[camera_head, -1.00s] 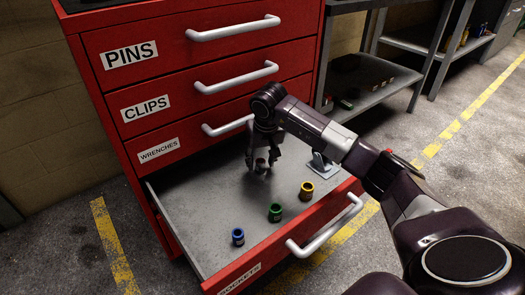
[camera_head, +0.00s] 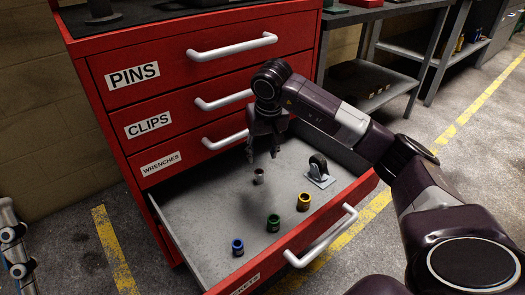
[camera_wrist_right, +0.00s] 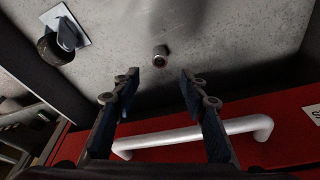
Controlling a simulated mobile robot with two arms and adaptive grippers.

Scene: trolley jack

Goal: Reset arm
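My right gripper (camera_head: 264,152) is above the open bottom drawer (camera_head: 200,215) of the red cabinet, in front of the wrenches drawer. Its fingers are spread, with nothing between them; the right wrist view also shows the open gripper (camera_wrist_right: 160,85).
Blue (camera_head: 237,247), green (camera_head: 273,223) and yellow (camera_head: 303,201) sockets stand along the drawer's front. A caster wheel (camera_head: 318,168) on a plate lies at the back right. The drawer handle (camera_head: 322,236) juts out. Grey shelves (camera_head: 375,90) stand right of the cabinet.

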